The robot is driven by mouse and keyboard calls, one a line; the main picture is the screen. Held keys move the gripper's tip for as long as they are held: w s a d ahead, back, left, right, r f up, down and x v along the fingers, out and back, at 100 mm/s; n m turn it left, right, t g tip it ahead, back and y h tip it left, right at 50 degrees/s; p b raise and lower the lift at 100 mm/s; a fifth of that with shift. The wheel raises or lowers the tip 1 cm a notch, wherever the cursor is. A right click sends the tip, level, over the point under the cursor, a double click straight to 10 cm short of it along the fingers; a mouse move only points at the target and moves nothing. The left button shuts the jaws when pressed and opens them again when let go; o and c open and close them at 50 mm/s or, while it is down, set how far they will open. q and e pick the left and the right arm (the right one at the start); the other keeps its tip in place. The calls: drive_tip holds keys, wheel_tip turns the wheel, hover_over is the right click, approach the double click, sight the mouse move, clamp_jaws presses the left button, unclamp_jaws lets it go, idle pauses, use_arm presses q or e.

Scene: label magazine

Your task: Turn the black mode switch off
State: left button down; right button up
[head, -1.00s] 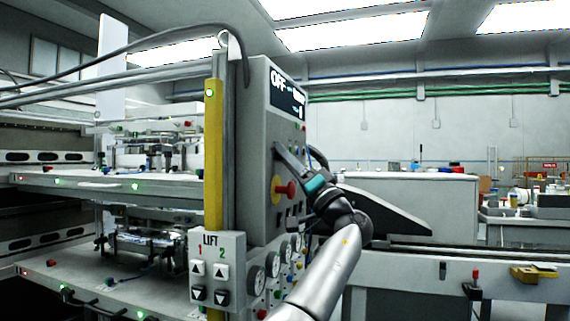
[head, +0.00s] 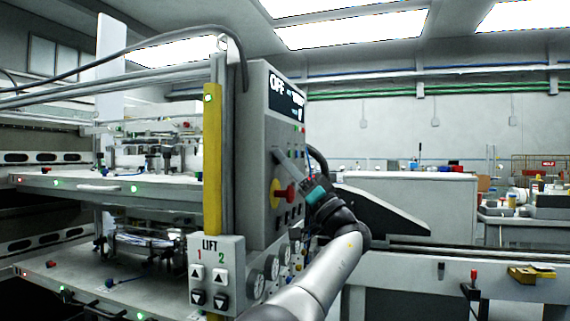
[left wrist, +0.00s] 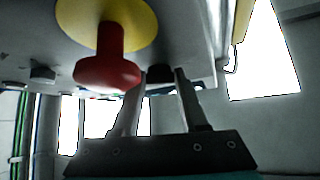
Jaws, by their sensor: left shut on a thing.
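The black mode switch (left wrist: 160,74) is a small dark knob on the grey control panel (head: 256,130). In the left wrist view it sits between the tips of my left gripper (left wrist: 160,82), whose two grey fingers are closed on it. In the head view my left gripper (head: 279,160) reaches the panel face from the right, just above the red button. I cannot make out the switch there, as the fingers cover it. The dark display (head: 287,95) at the panel's top shows "OFF" in large letters. My right gripper is out of view.
A red mushroom button (left wrist: 108,70) on a yellow disc (left wrist: 75,15) is close beside my left fingers. Gauges (head: 272,267) and a LIFT button box (head: 217,273) are lower down. A yellow post (head: 213,160) stands left of the panel. A conveyor-like bench is at right.

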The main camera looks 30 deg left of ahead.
use_arm(q)
drive_tip(key=shift+w+d+r, duration=0.15)
drive_tip(key=shift+d, duration=0.25)
drive_tip(key=c, duration=0.6)
unclamp_jaws()
drive_tip(key=shift+w+d, duration=0.1)
drive_tip(key=shift+d, duration=0.15)
drive_tip(key=shift+o, duration=0.8)
drive_tip(key=shift+a, duration=0.3)
drive_tip(key=shift+d+f, duration=0.4)
drive_tip(key=shift+f, duration=0.05)
drive_tip(key=v, duration=1.4)
drive_tip(key=shift+s, duration=0.25)
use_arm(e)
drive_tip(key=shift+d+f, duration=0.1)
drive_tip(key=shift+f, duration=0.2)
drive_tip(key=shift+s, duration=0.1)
